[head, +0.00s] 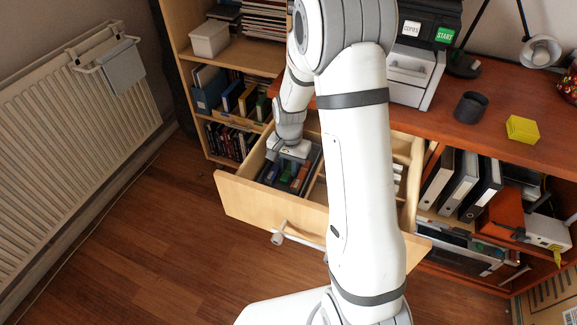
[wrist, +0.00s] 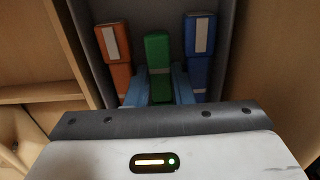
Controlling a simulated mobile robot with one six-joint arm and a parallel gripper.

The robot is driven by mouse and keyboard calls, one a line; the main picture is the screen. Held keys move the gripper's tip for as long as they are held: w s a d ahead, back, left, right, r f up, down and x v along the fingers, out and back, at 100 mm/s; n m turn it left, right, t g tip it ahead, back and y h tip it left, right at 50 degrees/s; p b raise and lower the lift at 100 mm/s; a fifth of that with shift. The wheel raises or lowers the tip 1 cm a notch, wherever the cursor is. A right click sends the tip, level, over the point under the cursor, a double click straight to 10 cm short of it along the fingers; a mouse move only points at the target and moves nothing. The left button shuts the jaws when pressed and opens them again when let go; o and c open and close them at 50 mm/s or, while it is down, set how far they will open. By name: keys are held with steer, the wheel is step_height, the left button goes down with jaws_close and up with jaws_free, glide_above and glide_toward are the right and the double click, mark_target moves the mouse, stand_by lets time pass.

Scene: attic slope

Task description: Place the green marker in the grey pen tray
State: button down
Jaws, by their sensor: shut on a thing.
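The green marker (wrist: 158,52) stands out in the middle of the wrist view, between the two blue fingers of my gripper (wrist: 159,86). The fingers are closed on its sides. It lies within the outline of the grey pen tray (wrist: 227,42), between an orange marker (wrist: 114,45) and a blue marker (wrist: 199,38). Whether the green marker touches the tray floor I cannot tell. In the head view my gripper (head: 290,158) points down at the tray in the left part of the open drawer; its fingertips are hard to make out there.
The wooden drawer (head: 250,203) is pulled out, with its walls and dividers close around my gripper. The desk above holds a dark cup (head: 471,107), a yellow block (head: 522,129) and a printer (head: 412,75). A radiator (head: 75,110) stands left; open floor lies between.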

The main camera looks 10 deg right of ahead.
steer(key=c, duration=1.2)
jaws_free()
steer(key=shift+w+r+p, duration=0.1)
steer(key=shift+r+p, duration=0.55)
steer(key=shift+r, duration=3.2)
steer(key=s+r+n+t+p, duration=0.1)
steer(key=s+r+n+p, duration=0.1)
steer(key=s+r+p, duration=0.2)
steer(key=s+r+n+t+p, duration=0.1)
steer(key=s+r+p, duration=0.3)
steer(key=s+r, duration=0.6)
steer(key=s+d+r+n+p, duration=0.1)
steer(key=s+r+n+p, duration=0.3)
steer(key=s+r, duration=0.3)
step_height(320, 180, up, 6)
steer(key=shift+f+t, duration=0.15)
steer(key=shift+t, duration=0.25)
